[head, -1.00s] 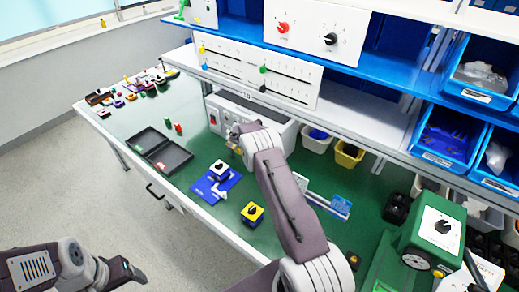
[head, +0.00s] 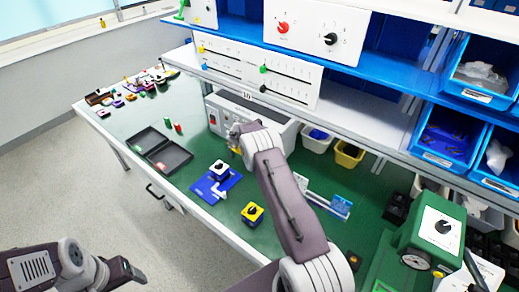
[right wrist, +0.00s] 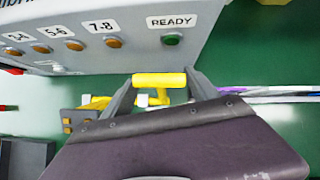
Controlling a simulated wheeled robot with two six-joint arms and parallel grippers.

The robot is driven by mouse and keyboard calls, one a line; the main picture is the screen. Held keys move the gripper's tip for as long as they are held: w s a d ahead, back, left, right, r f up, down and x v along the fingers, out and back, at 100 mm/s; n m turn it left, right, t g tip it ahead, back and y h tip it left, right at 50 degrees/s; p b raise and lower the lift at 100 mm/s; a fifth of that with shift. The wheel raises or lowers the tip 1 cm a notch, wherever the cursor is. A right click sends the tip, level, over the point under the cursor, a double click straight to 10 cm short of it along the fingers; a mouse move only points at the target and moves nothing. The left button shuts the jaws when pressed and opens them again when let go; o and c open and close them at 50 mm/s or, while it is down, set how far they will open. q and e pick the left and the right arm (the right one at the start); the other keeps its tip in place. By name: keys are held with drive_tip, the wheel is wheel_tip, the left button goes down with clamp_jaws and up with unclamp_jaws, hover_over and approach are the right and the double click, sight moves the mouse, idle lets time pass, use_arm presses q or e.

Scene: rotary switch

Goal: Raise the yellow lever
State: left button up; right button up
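A yellow lever (right wrist: 160,80) with a short crossbar shows in the right wrist view, in front of a light grey control box. My right gripper (right wrist: 160,79) has one finger at each end of the crossbar; whether they press on it is unclear. In the head view the right gripper (head: 234,135) is at the front of the control box (head: 250,115), with a bit of yellow below it. The lever is mostly hidden there by my arm. My left gripper (head: 125,272) is low at the left, away from the table, its fingers unclear.
A dark open case (head: 170,157) lies to the left. A shelf with a slider panel (head: 260,70) overhangs the box.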

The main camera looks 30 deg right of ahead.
drive_tip(key=shift+f, duration=0.15)
drive_tip(key=v, duration=0.9)
drive_tip(key=shift+b, duration=0.4)
